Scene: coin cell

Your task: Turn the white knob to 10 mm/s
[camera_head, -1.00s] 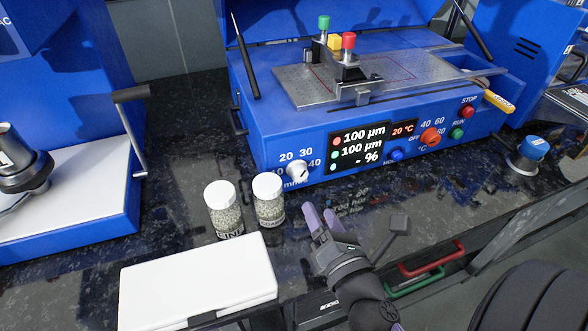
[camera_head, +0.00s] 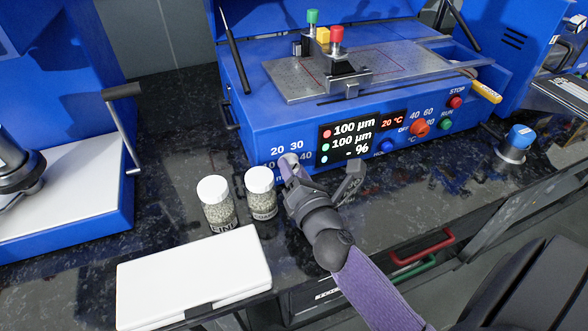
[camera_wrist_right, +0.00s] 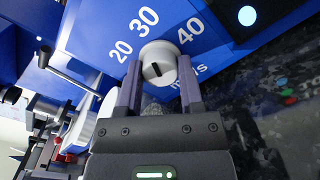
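The white knob (camera_wrist_right: 158,62) is on the front of the blue machine, beside the numbers 20, 30 and 40. A short dark mark is on its face; I cannot tell which number it points to. In the head view the knob (camera_head: 285,160) is mostly hidden by my right gripper (camera_head: 292,168). In the wrist view my right gripper (camera_wrist_right: 157,78) is open, with one fingertip on each side of the knob. I cannot tell whether the fingers touch it. My left gripper is not in view.
Two white-capped jars (camera_head: 216,205) (camera_head: 261,192) stand left of my right gripper. A white box (camera_head: 195,275) lies in front of them. The display (camera_head: 350,138), red knob (camera_head: 420,127) and blue knob (camera_head: 386,146) are to the right on the machine front.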

